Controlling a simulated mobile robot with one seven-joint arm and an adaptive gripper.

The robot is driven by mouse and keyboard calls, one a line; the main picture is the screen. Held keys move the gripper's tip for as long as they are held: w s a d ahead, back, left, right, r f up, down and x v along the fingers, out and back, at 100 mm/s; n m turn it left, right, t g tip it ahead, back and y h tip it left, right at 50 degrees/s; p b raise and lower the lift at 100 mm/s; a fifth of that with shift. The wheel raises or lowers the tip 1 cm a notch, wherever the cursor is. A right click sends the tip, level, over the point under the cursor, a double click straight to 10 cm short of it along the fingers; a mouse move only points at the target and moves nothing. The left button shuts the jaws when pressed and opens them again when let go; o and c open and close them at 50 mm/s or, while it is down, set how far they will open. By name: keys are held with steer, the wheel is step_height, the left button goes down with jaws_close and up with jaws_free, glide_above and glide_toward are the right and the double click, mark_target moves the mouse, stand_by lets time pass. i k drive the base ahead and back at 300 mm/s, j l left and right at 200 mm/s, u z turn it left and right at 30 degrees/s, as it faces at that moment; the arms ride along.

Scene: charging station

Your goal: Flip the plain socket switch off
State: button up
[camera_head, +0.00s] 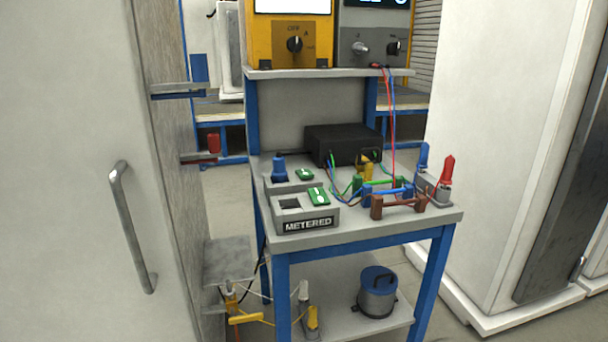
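A grey socket box without a visible label (270,187) sits on the left of the bench top, behind the box labelled METERED. A blue plug (279,167) stands upright in it. Its green rocker switch (305,174) is to the right of the plug; its position is too small to tell. The METERED box (290,214) is in front, with an empty dark socket opening (290,203) and a larger green switch (319,196) with a white mark. My gripper is not in view.
A black box (342,145) stands behind, with coloured cables. Red and blue clamps (446,172) and brown blocks (398,206) are to the right. A shelf (330,73) with instruments overhangs the back. A cabinet with a handle (133,228) stands at the left.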

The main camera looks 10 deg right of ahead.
mark_target(303, 174)
steer(key=i+z, duration=0.1)
steer(key=z, duration=0.3)
steer(key=i+j+z, duration=0.15)
steer(key=z, duration=0.2)
steer(key=i+j+z, duration=0.1)
steer(key=z, duration=0.3)
steer(key=i+j, duration=0.4)
